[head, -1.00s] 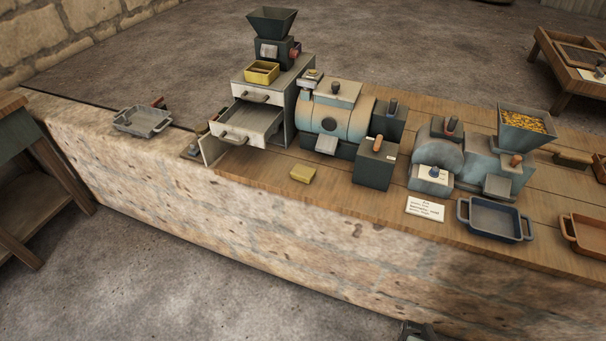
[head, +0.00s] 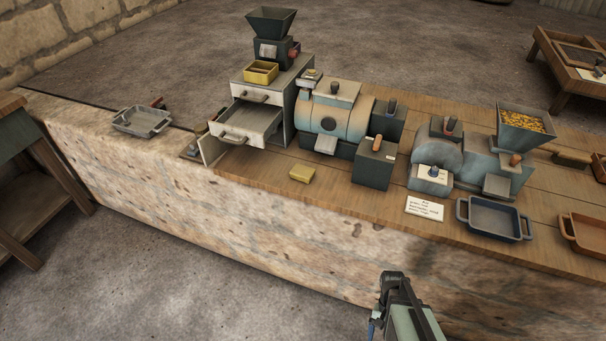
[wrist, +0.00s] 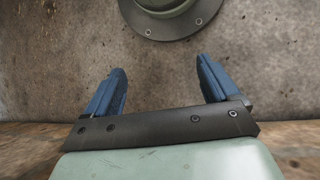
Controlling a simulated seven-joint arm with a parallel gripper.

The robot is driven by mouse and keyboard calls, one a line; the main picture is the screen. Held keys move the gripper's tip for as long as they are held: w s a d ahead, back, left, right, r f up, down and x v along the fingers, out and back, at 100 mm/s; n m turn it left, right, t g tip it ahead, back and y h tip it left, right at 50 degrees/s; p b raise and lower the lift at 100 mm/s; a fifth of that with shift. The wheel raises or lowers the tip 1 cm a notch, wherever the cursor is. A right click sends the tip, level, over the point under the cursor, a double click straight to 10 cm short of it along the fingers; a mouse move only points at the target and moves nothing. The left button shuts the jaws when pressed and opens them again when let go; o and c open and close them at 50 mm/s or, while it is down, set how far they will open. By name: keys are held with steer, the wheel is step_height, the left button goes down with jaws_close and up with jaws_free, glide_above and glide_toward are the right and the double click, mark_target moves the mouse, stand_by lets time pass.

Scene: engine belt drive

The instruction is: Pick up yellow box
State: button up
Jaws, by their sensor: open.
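A small solid-looking yellow box (head: 302,174) lies flat on the wooden bench top, near its front edge and in front of the drawer cabinet. A second yellow box, open-topped (head: 261,72), sits on top of the cabinet. My gripper (wrist: 163,66) is open and empty in the wrist view, its two blue fingers spread wide. In the head view my arm shows at the bottom, right of centre, in front of the stone bench and well away from both yellow boxes. Neither yellow box shows in the wrist view.
The cabinet's lower drawer (head: 249,123) is pulled out, left of the block-like yellow box. A dark box with an orange knob (head: 375,165) stands to its right. A paper card (head: 425,208) and blue tray (head: 494,219) lie further right. Bench space around the yellow block is clear.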

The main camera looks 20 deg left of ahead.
steer(key=w+a+r+h, duration=0.1)
steer(key=w+a+r, duration=0.4)
steer(key=w+a, duration=0.15)
step_height(320, 180, up, 40)
steer(key=m+t+y, duration=0.3)
steer(key=m+t, duration=0.3)
steer(key=m, duration=1.2)
glide_above(303, 171)
steer(key=f, duration=0.5)
steer(key=w+f, duration=0.1)
steer(key=f, duration=0.2)
steer(key=shift+a+f, duration=0.1)
steer(key=shift+a, duration=0.15)
steer(key=shift+s+d+f, duration=0.1)
steer(key=shift+s+f, duration=0.15)
steer(key=shift+f, duration=0.45)
steer(key=shift+s+d+f, duration=0.1)
steer(key=shift+s+f, duration=0.1)
steer(key=shift+f, duration=1.75)
